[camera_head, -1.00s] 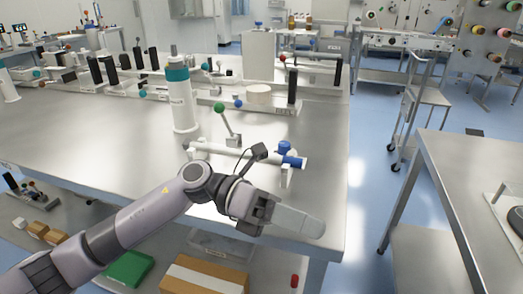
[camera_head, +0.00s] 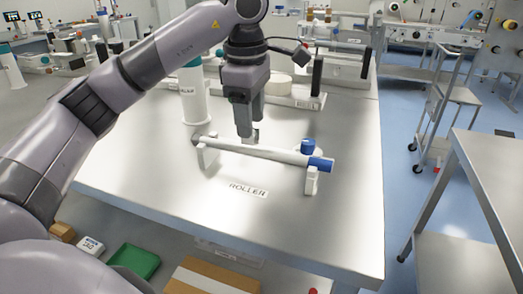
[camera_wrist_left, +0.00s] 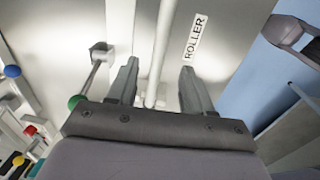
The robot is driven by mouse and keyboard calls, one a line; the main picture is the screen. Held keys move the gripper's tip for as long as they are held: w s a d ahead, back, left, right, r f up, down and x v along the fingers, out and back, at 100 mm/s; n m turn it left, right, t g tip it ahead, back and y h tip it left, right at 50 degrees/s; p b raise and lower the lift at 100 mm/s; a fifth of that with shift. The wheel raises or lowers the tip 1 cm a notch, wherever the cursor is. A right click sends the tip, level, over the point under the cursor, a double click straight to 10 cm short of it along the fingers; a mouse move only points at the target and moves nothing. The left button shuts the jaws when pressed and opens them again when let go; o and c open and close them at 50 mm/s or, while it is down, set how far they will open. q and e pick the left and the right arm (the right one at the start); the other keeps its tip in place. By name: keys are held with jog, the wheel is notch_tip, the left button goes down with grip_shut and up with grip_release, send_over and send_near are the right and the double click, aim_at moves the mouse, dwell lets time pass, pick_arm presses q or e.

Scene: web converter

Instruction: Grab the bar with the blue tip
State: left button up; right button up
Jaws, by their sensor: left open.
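The white bar (camera_head: 258,152) with a blue tip (camera_head: 321,164) lies level across two white supports on the metal table (camera_head: 200,222). My left gripper (camera_head: 249,137) points down just above and behind the bar's middle in the head view. Its jaws are open and empty. In the left wrist view the bar (camera_wrist_left: 160,50) runs lengthwise between the two open fingers of my left gripper (camera_wrist_left: 160,82). The blue tip is not visible there. My right gripper is in neither view.
A ROLLER label (camera_head: 248,189) lies on the table in front of the bar. A white cylinder (camera_head: 193,97) stands behind its left end. A lever with a green ball (camera_wrist_left: 76,102) stands beside the left finger in the wrist view. The table front is clear.

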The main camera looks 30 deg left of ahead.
aim_at(254, 148)
pick_arm(q)
jog(key=f, duration=0.6)
jog(key=shift+w+d+f, duration=0.1)
jog(key=shift+w+f, duration=0.25)
grip_shut()
